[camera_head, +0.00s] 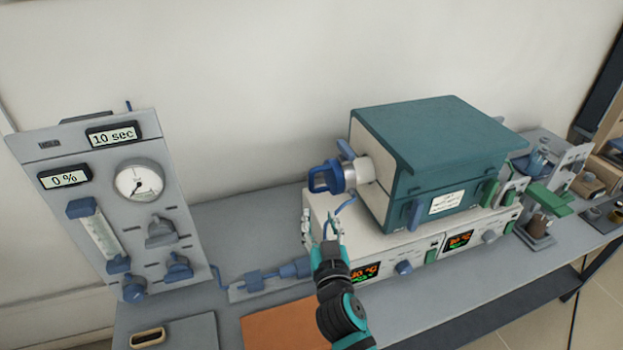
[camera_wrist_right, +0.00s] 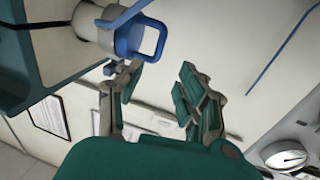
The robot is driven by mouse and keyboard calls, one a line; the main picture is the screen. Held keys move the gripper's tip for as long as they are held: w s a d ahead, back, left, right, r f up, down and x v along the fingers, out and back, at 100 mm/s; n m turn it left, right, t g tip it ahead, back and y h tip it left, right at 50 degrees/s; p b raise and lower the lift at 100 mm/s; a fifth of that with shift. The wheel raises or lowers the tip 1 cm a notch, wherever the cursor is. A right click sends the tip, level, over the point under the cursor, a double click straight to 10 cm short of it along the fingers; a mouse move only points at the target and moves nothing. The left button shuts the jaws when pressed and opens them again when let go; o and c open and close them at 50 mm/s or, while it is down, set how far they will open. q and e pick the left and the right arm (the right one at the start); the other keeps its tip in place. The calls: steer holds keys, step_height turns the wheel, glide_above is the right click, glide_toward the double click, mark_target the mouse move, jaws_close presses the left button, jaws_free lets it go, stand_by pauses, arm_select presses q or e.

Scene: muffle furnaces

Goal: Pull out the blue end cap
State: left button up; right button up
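The blue end cap (camera_head: 322,178) sits on the metal tube end at the left side of the green-topped furnace (camera_head: 440,140). Its loop handle points left. The cap also shows in the right wrist view (camera_wrist_right: 129,42), near the top, beyond my right fingertips. My right gripper (camera_head: 322,228) is below the cap in the head view, its fingers pointing up and apart. In the right wrist view my right gripper (camera_wrist_right: 162,85) is open, with nothing between the fingers and the cap apart from them. My left gripper is not in view.
A grey gas panel (camera_head: 105,190) with a gauge stands at the left. A blue hose runs from it along the bench to fittings (camera_head: 275,277) near my right arm. The controller base (camera_head: 385,245) supports the furnace. A brown mat (camera_head: 280,325) lies in front.

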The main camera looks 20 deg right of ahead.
mark_target(312, 184)
steer(key=w, duration=0.4)
steer(key=w+d+p, duration=0.1)
steer(key=w, duration=0.4)
steer(key=w+d, duration=0.1)
steer(key=w, duration=0.4)
steer(key=shift+d+p, duration=0.15)
steer(key=shift+p, duration=0.25)
jaws_close()
steer(key=shift+f, duration=0.2)
